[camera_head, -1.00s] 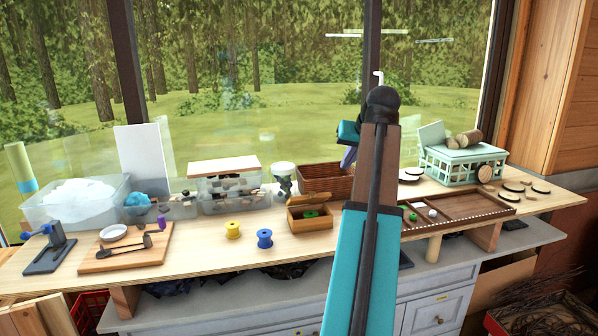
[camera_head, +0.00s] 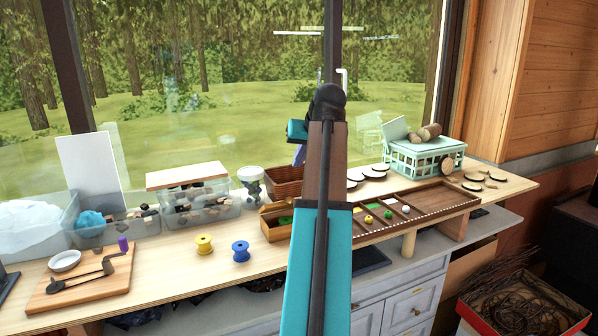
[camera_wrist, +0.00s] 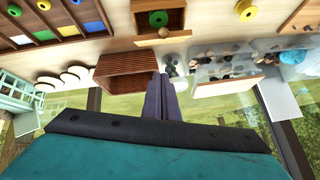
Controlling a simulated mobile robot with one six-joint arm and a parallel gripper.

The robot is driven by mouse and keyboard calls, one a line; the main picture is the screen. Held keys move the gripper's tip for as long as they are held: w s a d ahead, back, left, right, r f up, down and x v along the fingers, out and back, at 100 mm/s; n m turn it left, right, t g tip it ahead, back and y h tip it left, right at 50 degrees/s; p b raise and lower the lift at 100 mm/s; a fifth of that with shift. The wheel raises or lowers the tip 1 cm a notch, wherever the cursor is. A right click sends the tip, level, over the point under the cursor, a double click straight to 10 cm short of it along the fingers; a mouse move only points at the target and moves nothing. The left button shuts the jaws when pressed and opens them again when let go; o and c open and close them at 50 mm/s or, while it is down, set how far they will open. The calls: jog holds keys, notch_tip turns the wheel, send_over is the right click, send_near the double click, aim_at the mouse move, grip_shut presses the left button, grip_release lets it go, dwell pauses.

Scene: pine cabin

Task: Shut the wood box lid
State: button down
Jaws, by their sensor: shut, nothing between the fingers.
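The wood box (camera_head: 279,233) stands on the bench, partly hidden behind my arm in the head view. The wrist view, which is upside down, shows the box (camera_wrist: 178,20) with a green spool (camera_wrist: 158,19) inside. Its lid (camera_wrist: 140,41) stands open at the back side of the box, with a small round knob (camera_wrist: 163,32). My gripper (camera_wrist: 161,80) is shut and empty, its purple fingers together. It is in the air toward the window side, apart from the box. In the head view my gripper (camera_head: 299,156) is mostly hidden by my arm.
A brown basket (camera_head: 285,182) stands behind the box. Clear bins (camera_head: 205,215) are to the left, and a yellow spool (camera_head: 204,245) and blue spool (camera_head: 241,251) in front left. A compartment tray (camera_head: 440,206) lies right. The window is close behind the bench.

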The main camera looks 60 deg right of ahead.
jog(key=p, duration=0.3)
send_over(290, 198)
jog(key=w+d, duration=0.1)
jog(key=d, duration=0.1)
notch_tip(290, 198, down, 8)
jog(key=shift+w+r, duration=0.1)
jog(key=shift+w, duration=0.05)
jog(key=shift+s+a+f+p, duration=0.35)
jog(key=shift+s+a+f, duration=0.05)
jog(key=shift+a+f, duration=0.25)
jog(key=shift+s+a+f+p, duration=0.15)
jog(key=shift+a+f+p, duration=0.05)
jog(key=shift+f, duration=0.2)
jog(key=shift+s+a+f+p, duration=0.1)
jog(key=shift+a+f+p, duration=0.1)
jog(key=shift+f, duration=0.2)
